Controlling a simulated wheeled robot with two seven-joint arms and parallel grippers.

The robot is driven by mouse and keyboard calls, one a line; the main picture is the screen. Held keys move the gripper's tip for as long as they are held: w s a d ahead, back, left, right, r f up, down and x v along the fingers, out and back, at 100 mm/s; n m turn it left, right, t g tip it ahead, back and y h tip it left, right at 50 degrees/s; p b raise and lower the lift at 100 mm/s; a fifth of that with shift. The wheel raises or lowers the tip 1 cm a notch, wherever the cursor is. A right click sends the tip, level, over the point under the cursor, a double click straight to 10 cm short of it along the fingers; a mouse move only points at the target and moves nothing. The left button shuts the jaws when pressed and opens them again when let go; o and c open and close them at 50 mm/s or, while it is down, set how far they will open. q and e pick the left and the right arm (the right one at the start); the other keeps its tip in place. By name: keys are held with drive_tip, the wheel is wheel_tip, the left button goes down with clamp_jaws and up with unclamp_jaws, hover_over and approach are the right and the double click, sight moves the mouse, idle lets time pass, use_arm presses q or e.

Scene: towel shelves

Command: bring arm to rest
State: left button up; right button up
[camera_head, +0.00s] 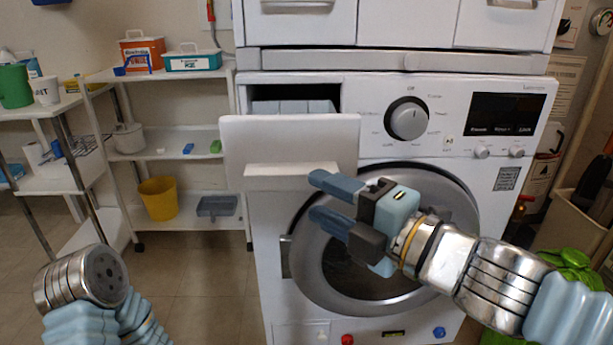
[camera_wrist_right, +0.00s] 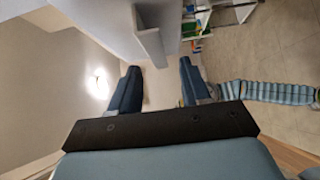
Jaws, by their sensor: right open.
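My right gripper (camera_head: 322,199) is open and empty in front of the washing machine (camera_head: 373,131). Its two blue fingers point left, just right of and below the open detergent drawer's white front (camera_head: 290,140). The right wrist view shows the two fingers (camera_wrist_right: 158,88) apart with nothing between them. My left arm (camera_head: 88,278) shows at the lower left of the head view, but its gripper cannot be made out there. The left arm also shows at the right of the right wrist view (camera_wrist_right: 275,93).
The washer's round door (camera_head: 383,293) is behind my right gripper. A white shelf (camera_head: 178,136) at the left holds an orange box (camera_head: 142,54), a teal box (camera_head: 192,62) and a yellow bin (camera_head: 158,198). A green thing (camera_head: 573,265) lies at the right. The floor between my arms is clear.

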use_arm(q)
drive_tip(key=shift+s+d+r+p, duration=0.1)
drive_tip(key=shift+d+r+p, duration=0.2)
drive_tip(key=shift+r, duration=0.4)
use_arm(e)
drive_tip(key=v, duration=0.2)
drive_tip(key=shift+s+d, duration=0.2)
drive_tip(key=shift+d, duration=0.05)
drive_tip(key=shift+f, duration=0.1)
